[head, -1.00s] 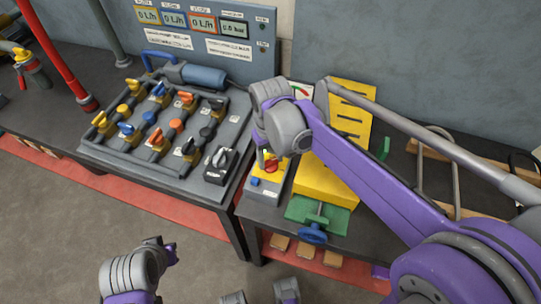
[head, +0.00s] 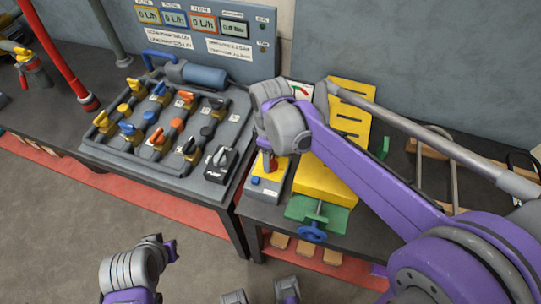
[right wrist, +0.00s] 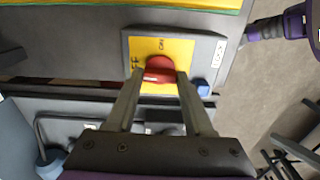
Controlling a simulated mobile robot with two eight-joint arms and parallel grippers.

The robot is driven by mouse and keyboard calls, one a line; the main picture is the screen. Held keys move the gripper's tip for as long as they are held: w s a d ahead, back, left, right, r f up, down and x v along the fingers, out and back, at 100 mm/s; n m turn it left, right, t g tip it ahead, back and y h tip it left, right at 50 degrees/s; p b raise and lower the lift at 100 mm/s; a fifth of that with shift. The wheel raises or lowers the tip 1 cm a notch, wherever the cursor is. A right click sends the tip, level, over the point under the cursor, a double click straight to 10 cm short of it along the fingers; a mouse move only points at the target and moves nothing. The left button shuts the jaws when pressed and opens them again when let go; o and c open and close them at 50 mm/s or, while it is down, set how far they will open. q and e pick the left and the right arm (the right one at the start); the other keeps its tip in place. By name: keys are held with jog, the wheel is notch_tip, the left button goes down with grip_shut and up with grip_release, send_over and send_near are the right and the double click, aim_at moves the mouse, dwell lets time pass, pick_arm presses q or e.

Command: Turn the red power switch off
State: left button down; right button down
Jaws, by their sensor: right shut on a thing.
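The red power switch (right wrist: 158,68) is a round red knob on a yellow plate of a grey box (right wrist: 205,55) in the right wrist view. The plate reads ON beyond the knob and part of OFF to its left. In the head view the box (head: 255,192) stands at the left end of the right-hand bench, and the knob (head: 273,166) is partly hidden by my gripper. My right gripper (right wrist: 159,75) is shut on the knob, one finger on each side; it also shows in the head view (head: 267,158).
A valve panel (head: 160,130) with several coloured handles stands just left of the box. A yellow block (head: 322,182) with a green clamp (head: 318,214) is close on the right. A blue button (right wrist: 203,87) sits on the box beside the knob.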

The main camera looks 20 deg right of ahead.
jog(key=shift+n, duration=0.3)
jog(key=shift+c, duration=1.4)
grip_release()
notch_tip(320, 180, up, 11)
jog(key=p, duration=0.1)
jog(key=shift+f, duration=0.15)
